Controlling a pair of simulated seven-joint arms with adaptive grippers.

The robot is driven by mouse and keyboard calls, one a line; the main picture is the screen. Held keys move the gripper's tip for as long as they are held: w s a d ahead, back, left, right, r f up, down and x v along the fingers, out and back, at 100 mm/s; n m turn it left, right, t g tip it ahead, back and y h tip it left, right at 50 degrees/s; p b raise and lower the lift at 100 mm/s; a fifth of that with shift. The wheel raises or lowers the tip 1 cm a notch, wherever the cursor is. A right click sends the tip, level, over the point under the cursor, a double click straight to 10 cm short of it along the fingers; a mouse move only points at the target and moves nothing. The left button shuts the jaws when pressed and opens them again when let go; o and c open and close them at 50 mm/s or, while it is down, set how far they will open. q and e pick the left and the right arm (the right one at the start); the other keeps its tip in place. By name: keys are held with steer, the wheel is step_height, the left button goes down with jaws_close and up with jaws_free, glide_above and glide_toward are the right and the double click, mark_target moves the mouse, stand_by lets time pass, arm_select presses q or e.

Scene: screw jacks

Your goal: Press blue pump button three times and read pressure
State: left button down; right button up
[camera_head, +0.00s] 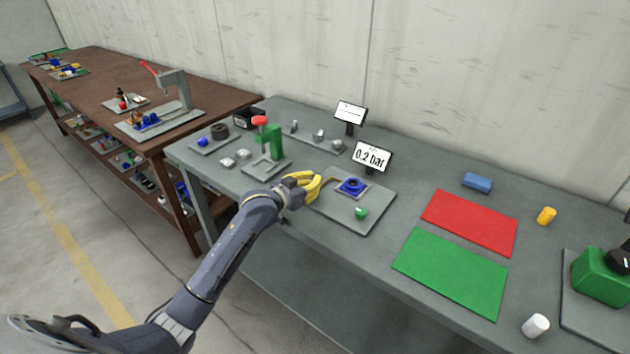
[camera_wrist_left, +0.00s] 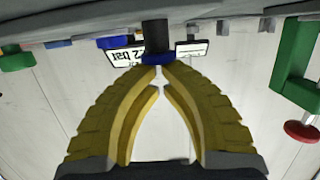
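The pump (camera_head: 352,187) is blue and dark and stands on a grey plate (camera_head: 375,222). In the left wrist view, which is upside down, a dark cylinder (camera_wrist_left: 154,34) carries a blue cap (camera_wrist_left: 158,59). A white display (camera_head: 370,157) behind the pump reads "0.2 bar"; part of it shows in the left wrist view (camera_wrist_left: 124,57). My left gripper (camera_head: 325,181) has yellow fingers and is just left of the pump. Its fingertips (camera_wrist_left: 161,72) nearly meet, with nothing seen between them. They overlap the cap's edge in the picture; I cannot tell if they touch. My right gripper is out of view.
A green knob (camera_head: 361,212) sits on the pump's plate. A green press with a red top (camera_head: 261,122) stands left of my gripper. A second display (camera_head: 350,112) is behind. Red (camera_head: 470,222) and green (camera_head: 453,270) mats lie to the right.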

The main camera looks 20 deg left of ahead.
arm_select(q)
step_height(320, 180, up, 4)
steer(key=shift+s+r, duration=0.1)
steer(key=v, duration=0.9)
steer(key=shift+s, duration=0.4)
steer(key=shift+a, duration=0.15)
steer(key=shift+a+r, duration=0.2)
steer(key=shift+r, duration=0.8)
